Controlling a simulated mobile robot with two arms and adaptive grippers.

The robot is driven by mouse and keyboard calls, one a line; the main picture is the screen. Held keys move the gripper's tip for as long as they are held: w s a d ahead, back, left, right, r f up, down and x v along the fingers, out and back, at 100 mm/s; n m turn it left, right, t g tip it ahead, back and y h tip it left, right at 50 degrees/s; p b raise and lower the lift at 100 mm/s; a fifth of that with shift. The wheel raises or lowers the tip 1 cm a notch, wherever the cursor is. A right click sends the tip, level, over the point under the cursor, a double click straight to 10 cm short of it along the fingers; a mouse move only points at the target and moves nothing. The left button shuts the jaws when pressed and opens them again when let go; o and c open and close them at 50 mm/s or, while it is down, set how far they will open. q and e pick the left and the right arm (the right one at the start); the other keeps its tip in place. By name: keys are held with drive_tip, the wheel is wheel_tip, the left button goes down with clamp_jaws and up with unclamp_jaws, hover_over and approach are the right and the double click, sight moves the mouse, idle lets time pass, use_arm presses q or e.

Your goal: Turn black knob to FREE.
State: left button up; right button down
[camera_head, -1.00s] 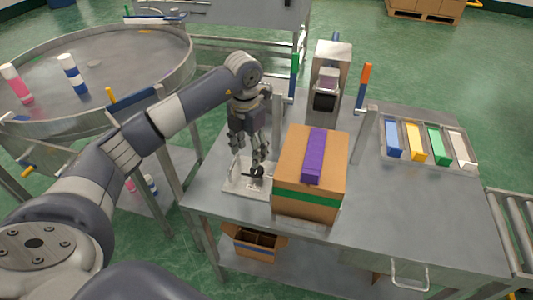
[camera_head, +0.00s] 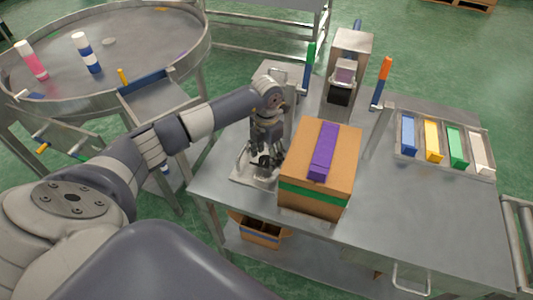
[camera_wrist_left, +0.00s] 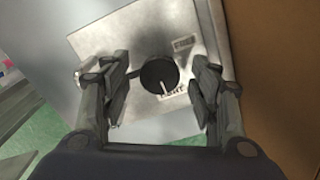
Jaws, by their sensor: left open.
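The black knob (camera_wrist_left: 158,76) is round with a white line on its face, which points down toward the lower label. It sits on a pale metal plate (camera_wrist_left: 110,35) that also shows in the head view (camera_head: 241,174). A label reading FREE (camera_wrist_left: 184,43) is at the plate's upper right; the lower label is partly hidden and hard to read. My left gripper (camera_wrist_left: 162,70) is open, pointing down, one finger on each side of the knob with gaps visible. In the head view the left gripper (camera_head: 266,158) largely hides the knob. My right gripper is not in view.
A cardboard box (camera_head: 318,172) with a purple strip stands close to the right of the plate. Behind it is a metal press (camera_head: 349,50) between green and orange handles. A tray of coloured blocks (camera_head: 490,172) is at the right. A round table (camera_head: 120,62) is at the left.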

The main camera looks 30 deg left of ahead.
use_arm(q)
drive_tip(key=shift+f, duration=0.25)
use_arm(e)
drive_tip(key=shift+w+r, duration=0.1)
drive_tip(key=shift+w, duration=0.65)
use_arm(q)
drive_tip(key=c, duration=0.9)
drive_tip(key=shift+c, duration=0.8)
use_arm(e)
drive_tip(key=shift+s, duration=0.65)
